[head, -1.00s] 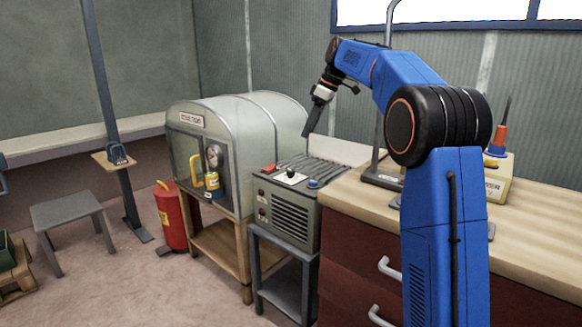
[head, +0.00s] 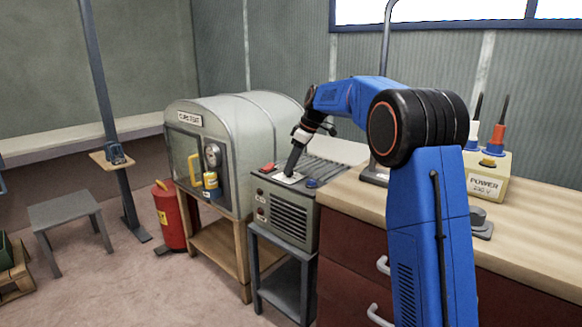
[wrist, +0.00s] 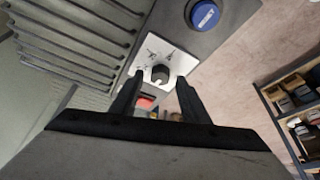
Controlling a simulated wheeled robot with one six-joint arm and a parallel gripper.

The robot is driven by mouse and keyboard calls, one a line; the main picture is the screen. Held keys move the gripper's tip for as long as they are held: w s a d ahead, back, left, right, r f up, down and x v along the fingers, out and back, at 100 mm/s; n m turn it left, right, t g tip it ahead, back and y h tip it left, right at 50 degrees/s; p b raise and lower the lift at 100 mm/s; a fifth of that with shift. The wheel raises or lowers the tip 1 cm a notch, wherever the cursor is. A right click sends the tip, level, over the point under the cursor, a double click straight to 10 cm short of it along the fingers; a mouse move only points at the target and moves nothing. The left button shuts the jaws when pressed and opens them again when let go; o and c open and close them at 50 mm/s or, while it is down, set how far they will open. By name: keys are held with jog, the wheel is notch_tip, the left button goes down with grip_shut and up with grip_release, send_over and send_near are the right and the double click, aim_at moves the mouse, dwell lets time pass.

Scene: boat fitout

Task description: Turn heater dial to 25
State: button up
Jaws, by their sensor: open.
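The heater (head: 280,215) is a grey box with front louvres on a dark metal stand. Its dial (wrist: 160,74) is a dark round knob on a white marked plate (wrist: 152,52) on the top face, seen in the wrist view; the numbers are too small to read. In the head view my gripper (head: 290,172) points down at the plate (head: 286,178) and hides the dial. In the wrist view my gripper (wrist: 157,92) is open, with the dial showing between and just beyond its two fingertips. I cannot tell whether the fingers touch the dial.
A blue button (wrist: 204,14) and a red switch (wrist: 146,101) flank the dial plate. The ribbed heater top (wrist: 70,40) lies beside it. A rounded oven-like cabinet (head: 235,145) stands left of the heater, a wooden worktop (head: 440,215) right. A red extinguisher (head: 168,215) stands on the floor.

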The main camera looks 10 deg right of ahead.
jog(key=shift+a+f, duration=0.15)
jog(key=shift+f, duration=0.25)
grip_shut()
jog(key=c, duration=1.1)
grip_release()
